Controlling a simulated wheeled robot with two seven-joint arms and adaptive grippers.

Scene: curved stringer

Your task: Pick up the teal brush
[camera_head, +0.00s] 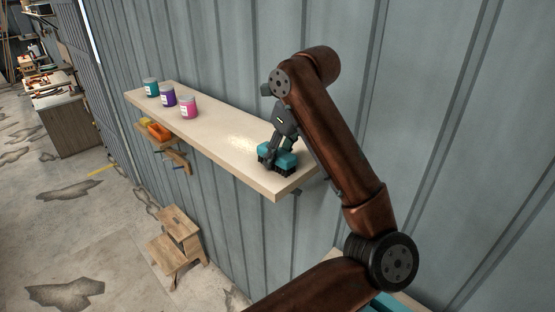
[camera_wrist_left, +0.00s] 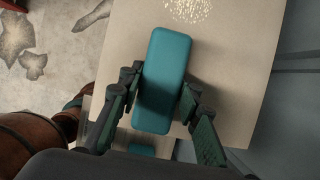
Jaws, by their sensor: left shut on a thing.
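The teal brush (camera_head: 286,158) is a block with a teal top and dark bristles underneath, at the near right end of the wooden wall shelf (camera_head: 222,139). My left gripper (camera_head: 273,147) reaches down from above and is shut on it. In the left wrist view the brush (camera_wrist_left: 166,65) shows as a long rounded teal block between the two fingers (camera_wrist_left: 160,98), one on each long side. The bristles are hidden there. The brush is at or just above the shelf top; I cannot tell whether it touches. My right gripper is not in view.
Teal (camera_head: 151,88), purple (camera_head: 167,96) and pink (camera_head: 188,107) jars stand along the shelf's far part. An orange item (camera_head: 158,131) sits on a small lower ledge. A wooden step stool (camera_head: 178,240) stands below. The metal wall (camera_head: 240,60) is close behind.

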